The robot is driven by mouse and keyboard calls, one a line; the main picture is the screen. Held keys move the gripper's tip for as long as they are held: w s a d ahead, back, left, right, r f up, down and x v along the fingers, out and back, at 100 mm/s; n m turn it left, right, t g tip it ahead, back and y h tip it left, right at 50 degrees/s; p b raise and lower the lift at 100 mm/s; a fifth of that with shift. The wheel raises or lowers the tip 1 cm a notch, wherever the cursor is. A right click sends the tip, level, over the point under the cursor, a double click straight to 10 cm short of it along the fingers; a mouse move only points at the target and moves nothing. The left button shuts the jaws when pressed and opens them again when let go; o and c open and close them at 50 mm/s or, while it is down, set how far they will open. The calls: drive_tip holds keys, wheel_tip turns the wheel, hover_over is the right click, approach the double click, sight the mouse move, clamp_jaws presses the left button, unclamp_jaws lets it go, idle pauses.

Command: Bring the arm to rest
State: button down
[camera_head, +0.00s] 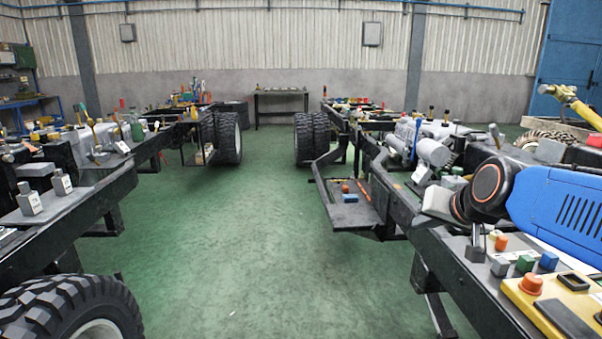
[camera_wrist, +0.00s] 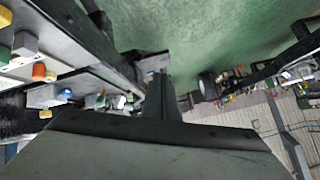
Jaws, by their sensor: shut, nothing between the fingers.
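My arm shows at the right of the head view, with its blue link (camera_head: 560,210) and a dark round joint with an orange ring (camera_head: 490,183). It is bent over the right chassis frame (camera_head: 415,215). In the wrist view my gripper (camera_wrist: 161,90) is a dark narrow shape at the middle, with its fingers together and nothing seen between them. It points out over the chassis and the green floor. I cannot make out the fingers clearly in the head view.
Small coloured blocks (camera_head: 525,263) and a yellow box with an orange button (camera_head: 530,285) lie below my arm. A left chassis frame (camera_head: 75,215) carries tools and bottles. The green floor (camera_head: 240,240) between the frames is clear. A table (camera_head: 281,92) stands at the back wall.

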drive_tip(key=s+f+n+g, duration=0.1)
drive_tip(key=s+f+g, duration=0.1)
drive_tip(key=s+f, duration=0.5)
drive_tip(key=s+d+f+n+g+h, duration=0.1)
drive_tip(key=s+f, duration=0.6)
drive_tip(key=s, duration=0.7)
drive_tip(key=shift+s+d+f+n+g, duration=0.2)
drive_tip(key=shift+n+g, duration=0.5)
drive_tip(key=shift+g, duration=0.4)
drive_tip(key=shift+r, duration=0.1)
